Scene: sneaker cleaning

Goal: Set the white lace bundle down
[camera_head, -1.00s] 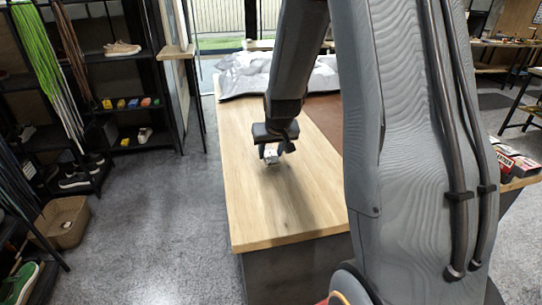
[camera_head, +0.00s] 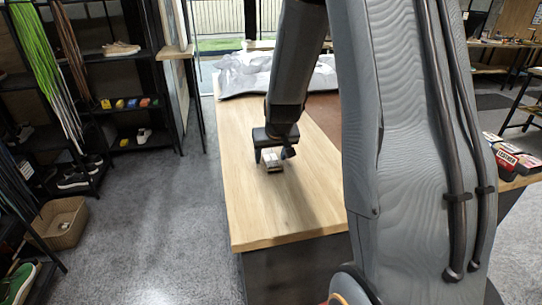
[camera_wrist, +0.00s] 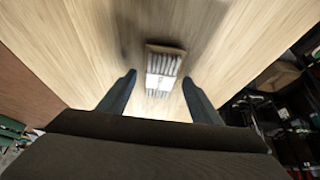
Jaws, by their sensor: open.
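The white lace bundle (camera_head: 273,163) is a small flat bundle with a pale band around it. It lies on the wooden tabletop (camera_head: 250,215) below my gripper (camera_head: 273,155). In the wrist view the bundle (camera_wrist: 164,68) shows ridged white strands and a brown end, lying between and just beyond my two fingertips (camera_wrist: 158,88). The fingers stand apart, with a gap on each side of the bundle. My gripper is open and empty. The bundle's underside is hidden.
A grey crumpled sheet (camera_head: 265,78) covers the far end of the table. Red and black boxes (camera_head: 513,158) sit at the right. A shelf with shoes (camera_head: 75,180) and a basket (camera_head: 62,222) stand at the left. The near tabletop is clear.

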